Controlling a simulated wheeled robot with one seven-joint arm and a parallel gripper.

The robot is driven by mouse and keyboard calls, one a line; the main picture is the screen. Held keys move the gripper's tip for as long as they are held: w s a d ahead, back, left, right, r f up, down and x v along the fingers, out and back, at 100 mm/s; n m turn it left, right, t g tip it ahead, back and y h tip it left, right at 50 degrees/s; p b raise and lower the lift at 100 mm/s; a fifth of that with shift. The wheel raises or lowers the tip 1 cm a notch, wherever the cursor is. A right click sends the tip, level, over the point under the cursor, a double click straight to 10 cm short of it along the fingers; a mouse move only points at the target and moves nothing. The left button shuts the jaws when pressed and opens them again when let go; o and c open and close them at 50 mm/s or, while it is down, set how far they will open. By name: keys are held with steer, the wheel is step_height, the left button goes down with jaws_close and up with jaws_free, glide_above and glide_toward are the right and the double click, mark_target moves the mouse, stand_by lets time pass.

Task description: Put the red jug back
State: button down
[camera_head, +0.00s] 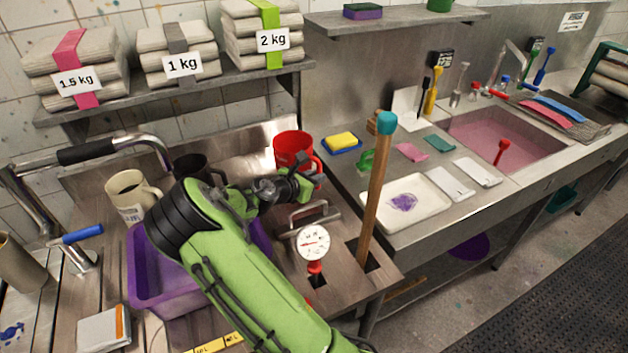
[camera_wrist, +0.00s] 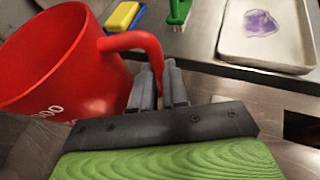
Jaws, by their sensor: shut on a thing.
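The red jug (camera_head: 292,147) is at the back of the steel worktop in the head view, just beyond my gripper (camera_head: 306,184). In the wrist view the red jug (camera_wrist: 62,66) fills the upper left, its open rim tilted in the picture. My gripper (camera_wrist: 158,92) is shut on the jug's red handle (camera_wrist: 139,42), with a finger on each side of its lower part. Whether the jug's base touches the worktop is hard to tell. My green arm covers part of the area below it.
A cream jug (camera_head: 128,196) and a dark jug (camera_head: 190,168) stand to the left. A purple tub (camera_head: 146,284) is partly behind my arm. A dial thermometer (camera_head: 313,243) and an upright wooden pole (camera_head: 376,190) stand to the right. A shelf (camera_head: 205,92) with weighted cloth bundles is above.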

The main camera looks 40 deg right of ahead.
steer(key=shift+r, duration=0.1)
steer(key=c, duration=1.1)
jaws_free()
steer(key=shift+c, duration=0.2)
